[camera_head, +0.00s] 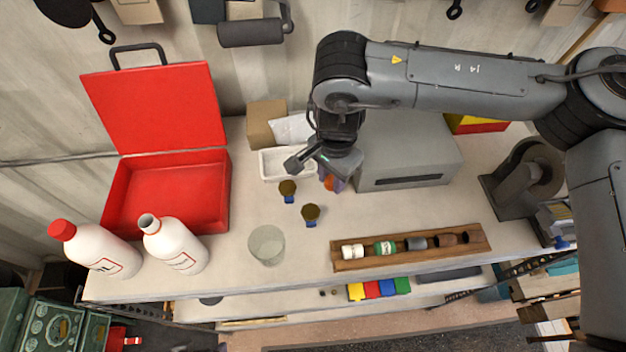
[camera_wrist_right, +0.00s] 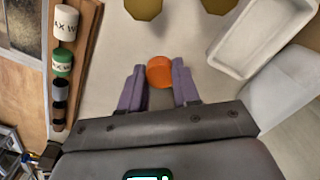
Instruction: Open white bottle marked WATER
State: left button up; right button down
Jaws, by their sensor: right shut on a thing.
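Two white bottles stand at the table's left front. One has a red cap (camera_head: 62,230) on its body (camera_head: 103,252). The other white bottle (camera_head: 177,248) has no cap on, and its neck (camera_head: 149,223) shows an open mouth with an orange ring below. Their labels are too small to read. My right gripper (camera_head: 335,183), with purple fingers, is shut on a round orange cap (camera_wrist_right: 160,72) above the table, left of the grey box. The orange cap also shows in the head view (camera_head: 328,183). My left gripper is not in view.
An open red case (camera_head: 224,195) stands behind the bottles. A clear glass (camera_head: 267,245) and two small brown-topped items (camera_head: 288,188) sit mid-table. A wooden rack (camera_head: 340,265) of small jars lies at the front right. A white tray (camera_head: 266,165) and grey box (camera_head: 415,150) stand behind.

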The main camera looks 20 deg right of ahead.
send_over(310, 191)
notch_tip(310, 191, down, 4)
jog(key=shift+a+r+p, duration=0.1)
jog(key=shift+r+p, duration=0.1)
jog(key=shift+p, duration=0.1)
jog(key=shift+f, duration=1.9)
jog(key=shift+f, duration=0.15)
jog(key=shift+f, duration=0.1)
jog(key=c, duration=1.1)
grip_release()
